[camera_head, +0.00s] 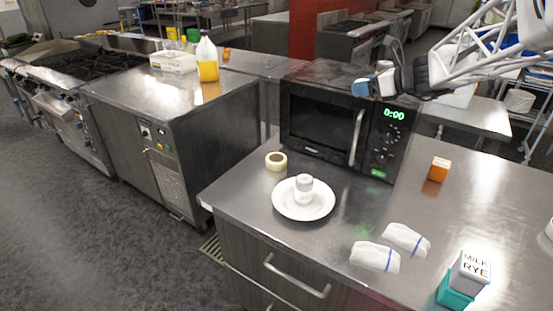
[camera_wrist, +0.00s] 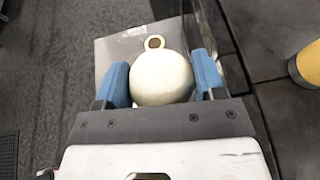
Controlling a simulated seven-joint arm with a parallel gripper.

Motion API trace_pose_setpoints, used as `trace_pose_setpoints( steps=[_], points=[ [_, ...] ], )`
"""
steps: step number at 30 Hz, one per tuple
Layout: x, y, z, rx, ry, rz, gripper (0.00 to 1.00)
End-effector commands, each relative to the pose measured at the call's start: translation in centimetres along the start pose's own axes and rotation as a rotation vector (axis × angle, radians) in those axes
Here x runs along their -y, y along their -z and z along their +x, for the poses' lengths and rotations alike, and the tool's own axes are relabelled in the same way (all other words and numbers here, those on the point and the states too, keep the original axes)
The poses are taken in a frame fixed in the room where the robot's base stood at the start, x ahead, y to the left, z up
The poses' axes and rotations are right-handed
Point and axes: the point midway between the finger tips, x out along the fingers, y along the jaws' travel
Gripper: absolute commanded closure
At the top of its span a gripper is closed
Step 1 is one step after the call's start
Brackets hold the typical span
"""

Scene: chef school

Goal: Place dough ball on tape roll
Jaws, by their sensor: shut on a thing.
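My gripper (camera_head: 372,83) is at the upper right of the head view, raised above the microwave. In the wrist view its blue fingers (camera_wrist: 162,85) are shut on the pale cream dough ball (camera_wrist: 162,78), one on each side. The cream tape roll (camera_head: 276,161) lies flat on the steel counter, left of the microwave and behind the plate. Its ring also shows in the wrist view (camera_wrist: 154,42), just beyond the ball and partly hidden by it. The ball is apart from the roll, high above the counter.
The black microwave (camera_head: 345,125) stands at the back of the counter (camera_head: 245,194). A white plate (camera_head: 303,212) bears a white jar-like thing (camera_head: 304,188).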

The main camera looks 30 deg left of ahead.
Motion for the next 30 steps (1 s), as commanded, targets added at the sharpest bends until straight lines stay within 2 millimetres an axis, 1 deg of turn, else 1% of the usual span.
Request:
trace_pose_setpoints(
  steps=[1, 3, 11, 15, 18, 24, 30],
  points=[
    [-0.1, -0.7, 1.6, 0.0, -0.015, -0.006, 0.63],
    [-0.2, -1.4, 3.6, -0.001, -0.033, -0.012, 0.63],
    [-1.4, -4.5, 11.0, -0.001, -0.098, -0.04, 0.63],
    [-2.5, -6.2, 15.0, 0.0, -0.134, -0.055, 0.63],
    [-3.2, -7.2, 17.6, 0.0, -0.155, -0.065, 0.63],
    [-4.6, -8.6, 21.4, 0.001, -0.187, -0.076, 0.63],
    [-5.8, -9.7, 24.3, 0.001, -0.211, -0.087, 0.63]
  ],
)
